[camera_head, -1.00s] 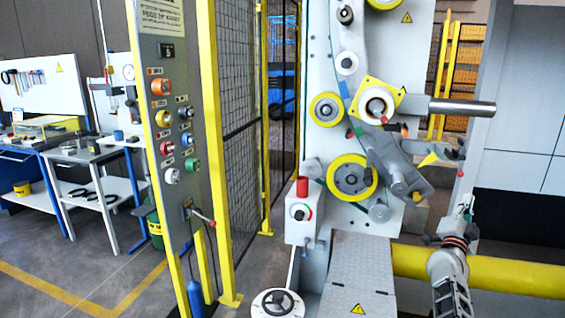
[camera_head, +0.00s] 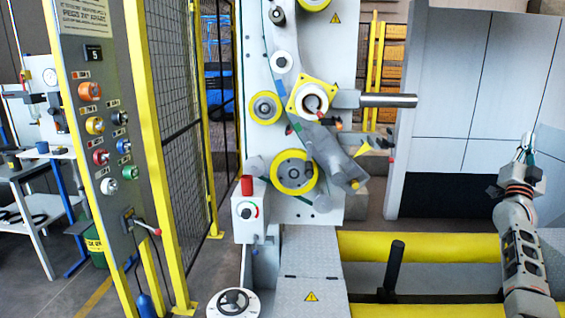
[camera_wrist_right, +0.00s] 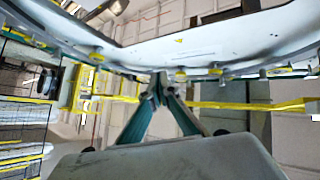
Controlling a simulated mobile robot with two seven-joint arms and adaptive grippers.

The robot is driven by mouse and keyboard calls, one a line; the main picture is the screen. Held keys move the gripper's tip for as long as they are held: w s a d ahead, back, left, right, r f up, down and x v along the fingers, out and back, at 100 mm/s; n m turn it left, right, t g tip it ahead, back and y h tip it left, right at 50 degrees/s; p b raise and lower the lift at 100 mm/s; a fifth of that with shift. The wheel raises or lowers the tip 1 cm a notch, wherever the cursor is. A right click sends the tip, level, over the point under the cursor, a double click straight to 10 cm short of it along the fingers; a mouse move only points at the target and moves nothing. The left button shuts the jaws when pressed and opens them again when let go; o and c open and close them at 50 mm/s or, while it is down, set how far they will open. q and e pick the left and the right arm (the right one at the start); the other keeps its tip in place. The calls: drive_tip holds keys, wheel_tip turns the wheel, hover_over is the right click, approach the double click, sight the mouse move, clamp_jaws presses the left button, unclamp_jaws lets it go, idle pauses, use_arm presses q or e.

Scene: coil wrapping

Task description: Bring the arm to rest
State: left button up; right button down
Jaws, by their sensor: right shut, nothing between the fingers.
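My right arm comes in from the lower right in the head view, and my right gripper (camera_head: 525,147) points up at its end. It stands in front of the grey wall panels, well to the right of the wrapping machine, and touches nothing. In the right wrist view the two fingers of my right gripper (camera_wrist_right: 158,88) meet at their tips, with nothing held between them. My left gripper is in neither view.
The wrapping machine (camera_head: 258,60) with its yellow rollers fills the middle, and its metal bar (camera_head: 388,101) sticks out right. A control panel (camera_head: 100,140) and mesh fence (camera_head: 180,130) stand left. Yellow beams (camera_head: 430,246) run low at right, with a black post (camera_head: 394,265) before them.

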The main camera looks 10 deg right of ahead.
drive_tip(key=w+a+f+n+t+y, duration=0.2)
drive_tip(key=a+f+n+y, duration=0.6)
drive_tip(key=f, duration=0.3)
drive_tip(key=w+a+f+n+t+y, duration=0.2)
drive_tip(key=a+f+n+t+y, duration=0.1)
drive_tip(key=a+f+n+y, duration=0.55)
drive_tip(key=s+a+f+n+g+y, duration=0.1)
drive_tip(key=s+a+f+n+g, duration=0.15)
drive_tip(key=a+f, duration=0.6)
drive_tip(key=s+a+f+n+g+y, duration=0.1)
drive_tip(key=s+a+f+n+y, duration=0.3)
drive_tip(key=f, duration=0.7)
drive_tip(key=s+a+f+n+g+y, duration=0.1)
drive_tip(key=s+a+f+g, duration=0.3)
drive_tip(key=s+a+f, duration=0.8)
drive_tip(key=s+a+f+n+g, duration=0.2)
drive_tip(key=s+a+f+g, duration=0.2)
drive_tip(key=s+a+f, duration=0.7)
drive_tip(key=s+a+r+m+t, duration=0.1)
drive_tip(key=a+m, duration=0.4)
drive_tip(key=a, duration=0.8)
drive_tip(key=shift+v, duration=1)
